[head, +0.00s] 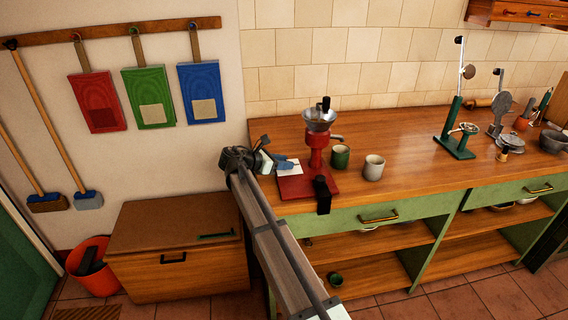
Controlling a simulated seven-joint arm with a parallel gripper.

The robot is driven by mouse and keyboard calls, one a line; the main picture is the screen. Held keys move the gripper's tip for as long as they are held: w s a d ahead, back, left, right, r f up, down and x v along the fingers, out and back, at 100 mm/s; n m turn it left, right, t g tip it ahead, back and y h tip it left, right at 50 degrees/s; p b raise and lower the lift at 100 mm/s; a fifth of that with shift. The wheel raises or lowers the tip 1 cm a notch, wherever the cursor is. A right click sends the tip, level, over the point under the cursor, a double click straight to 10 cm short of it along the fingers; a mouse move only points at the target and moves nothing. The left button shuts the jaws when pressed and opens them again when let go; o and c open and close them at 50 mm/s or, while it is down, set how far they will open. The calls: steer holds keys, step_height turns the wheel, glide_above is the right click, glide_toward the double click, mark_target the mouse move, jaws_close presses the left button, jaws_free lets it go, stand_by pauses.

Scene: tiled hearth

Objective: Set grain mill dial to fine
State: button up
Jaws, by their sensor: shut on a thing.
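The grain mill stands upright on the counter, with a red body (318,158), a metal hopper (319,119) on top and a red base (312,186). A black part (322,195) hangs over the counter's front edge at the base. I cannot make out the dial or its setting. My gripper (275,162) is just left of the mill, above the counter's left end, pointing right. It is shut on a small blue piece (286,165), which is too small to identify. A white card (289,170) shows behind it. I cannot tell whether the blue piece touches the mill.
A green mug (340,157) and a pale mug (374,168) stand close right of the mill. A green stand (454,140) and several utensils are farther right on the wooden counter (415,145). The counter between is clear. A low wooden chest (178,245) stands at left.

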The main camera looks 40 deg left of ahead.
steer(key=m+g+h, duration=0.2)
steer(key=a+m+h, duration=0.1)
steer(key=m+h, duration=0.1)
steer(key=shift+w+g, duration=0.35)
steer(key=shift+g, duration=0.05)
steer(key=shift+m+g+h, duration=0.8)
steer(key=shift+m+g, duration=0.1)
steer(key=shift+m, duration=0.2)
steer(key=shift+d+g, duration=0.1)
steer(key=shift+g, duration=0.2)
steer(key=o, duration=1)
steer(key=shift+o, duration=0.2)
step_height(320, 180, up, 10)
steer(key=shift+c, duration=0.3)
